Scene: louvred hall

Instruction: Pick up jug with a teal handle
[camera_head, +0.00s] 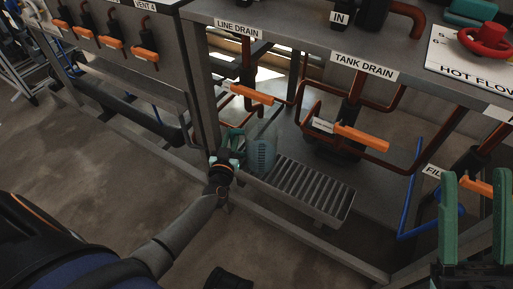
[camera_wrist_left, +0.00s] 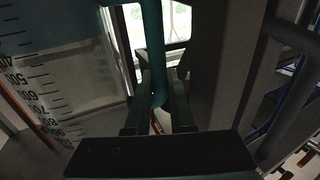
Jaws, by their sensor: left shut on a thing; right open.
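The jug (camera_head: 262,156) is a translucent bluish vessel at the left end of the slatted drain tray; I cannot tell whether it rests there or is lifted. In the left wrist view its clear wall (camera_wrist_left: 70,75) with black graduation marks fills the left side. Its teal handle (camera_wrist_left: 153,45) runs down between my left fingers. My left gripper (camera_head: 232,145) is shut on the handle; it also shows in the left wrist view (camera_wrist_left: 158,105). My right gripper (camera_head: 474,205) has green fingers, stands apart and is open and empty at the lower right.
The slatted drain tray (camera_head: 338,207) sits low in a grey metal frame (camera_head: 290,241). Above it are brown pipes and orange valve handles, one at the line drain (camera_head: 250,94) and one at the tank drain (camera_head: 362,139). A blue pipe (camera_head: 413,222) stands at right. The floor (camera_head: 110,175) at left is clear.

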